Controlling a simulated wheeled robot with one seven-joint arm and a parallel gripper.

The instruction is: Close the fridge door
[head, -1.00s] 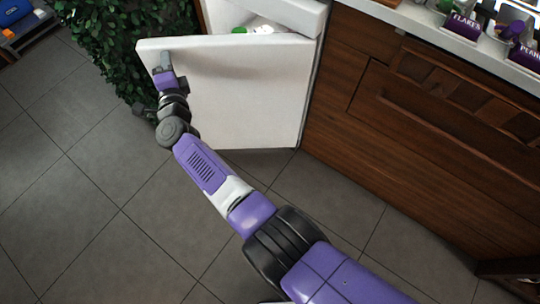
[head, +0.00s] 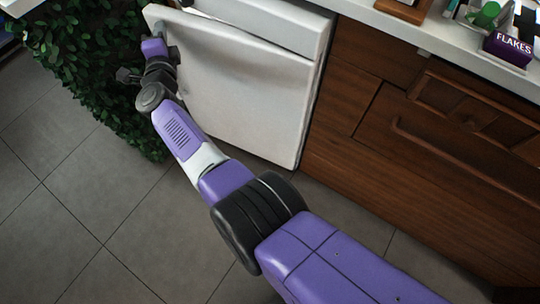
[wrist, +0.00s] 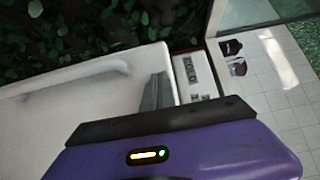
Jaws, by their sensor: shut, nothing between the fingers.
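The white fridge door (head: 235,95) stands slightly ajar in the head view, with a narrow dark gap along its top edge. The white fridge body (head: 285,22) is behind it, beside the wooden cabinet. My gripper (head: 158,33) is shut and empty, at the outer face of the door near its upper left, free-edge side. Whether the fingers touch the door is hard to tell. In the wrist view the grey fingers (wrist: 155,92) show beside a pale door panel (wrist: 85,105). The fridge's inside is hidden.
A leafy green plant wall (head: 85,75) stands close left of the door and my wrist. Wooden drawers (head: 430,140) with a pale countertop (head: 455,45) are on the right. A purple flakes container (head: 508,48) sits on the counter. The tiled floor (head: 60,220) is clear at the lower left.

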